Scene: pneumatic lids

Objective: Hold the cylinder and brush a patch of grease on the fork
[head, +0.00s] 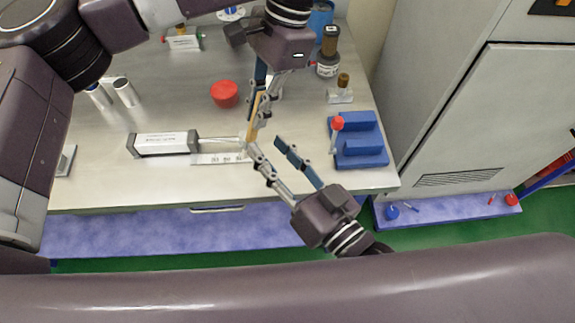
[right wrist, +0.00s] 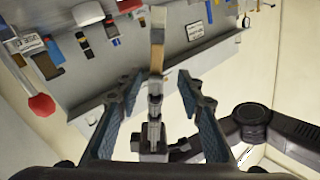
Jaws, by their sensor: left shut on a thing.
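The cylinder (head: 165,143), a pale block with dark end caps, lies on the bench at the left. Its rod points right to the fork, which is largely hidden by the brush and gripper fingers. My left gripper (head: 260,98) is shut on the tan-handled brush (head: 253,128), which points down beside the rod end. Whether it touches the fork, I cannot tell. The brush also seems to show in the right wrist view (right wrist: 157,60). My right gripper (head: 266,147) is open and empty, close to the fork and brush. No grease patch can be made out.
A red round tub (head: 224,94) stands behind the rod. A blue block stand (head: 362,150) with a red-knobbed part is at the right. A marked strip (head: 218,159) lies under the rod. The grey cabinet (head: 480,110) stands right of the bench.

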